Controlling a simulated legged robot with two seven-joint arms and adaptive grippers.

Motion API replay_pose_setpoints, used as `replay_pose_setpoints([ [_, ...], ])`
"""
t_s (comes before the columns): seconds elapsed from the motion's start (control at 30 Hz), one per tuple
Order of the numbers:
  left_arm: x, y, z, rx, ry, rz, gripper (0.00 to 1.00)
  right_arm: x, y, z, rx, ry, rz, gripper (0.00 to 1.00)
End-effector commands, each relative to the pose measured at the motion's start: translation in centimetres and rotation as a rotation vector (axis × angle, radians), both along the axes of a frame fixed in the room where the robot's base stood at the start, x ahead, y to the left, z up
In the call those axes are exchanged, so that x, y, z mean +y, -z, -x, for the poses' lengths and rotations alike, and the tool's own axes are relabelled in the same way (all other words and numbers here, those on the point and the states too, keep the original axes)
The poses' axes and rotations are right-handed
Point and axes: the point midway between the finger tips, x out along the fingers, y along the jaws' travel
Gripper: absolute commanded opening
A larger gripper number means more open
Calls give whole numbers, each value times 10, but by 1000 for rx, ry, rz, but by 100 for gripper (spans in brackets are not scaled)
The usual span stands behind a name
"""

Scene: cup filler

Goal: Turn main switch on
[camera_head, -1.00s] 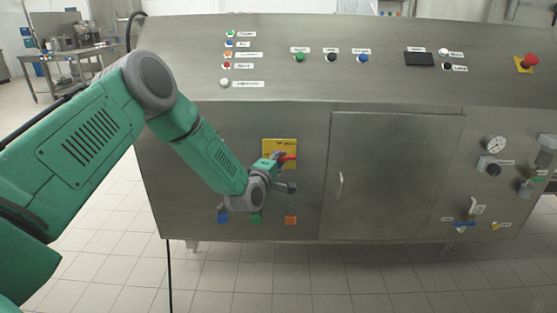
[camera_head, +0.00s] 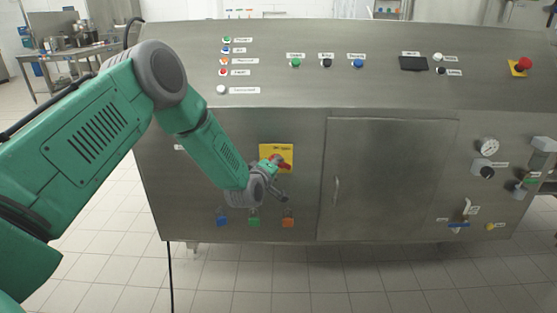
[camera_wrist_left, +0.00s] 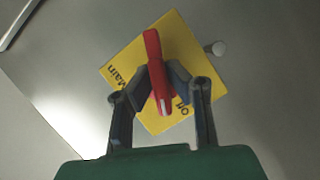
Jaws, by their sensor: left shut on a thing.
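The main switch is a red handle (camera_wrist_left: 154,65) on a yellow plate (camera_head: 288,152) on the front panel of the steel machine. My left gripper (camera_wrist_left: 160,82) is shut on the red handle, one finger on each side. In the head view my left gripper (camera_head: 277,175) is at the plate and covers its lower left part. My right gripper is not in view.
A cabinet door (camera_head: 390,170) with a handle is right of the switch. Blue, green and orange padlocks (camera_head: 254,221) hang below. Buttons line the upper panel, and a red emergency stop (camera_head: 524,64) is at the far right.

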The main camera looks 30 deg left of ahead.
Motion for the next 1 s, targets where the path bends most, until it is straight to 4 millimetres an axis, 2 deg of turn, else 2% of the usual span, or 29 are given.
replay_pose_setpoints([
  [0.03,4,-3,1,25,-7,-42,0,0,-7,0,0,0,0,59],
  [0.5,4,-5,0,254,-6,-426,0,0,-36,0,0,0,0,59],
  [1.0,3,-6,-1,479,-8,-802,0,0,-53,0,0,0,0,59],
])
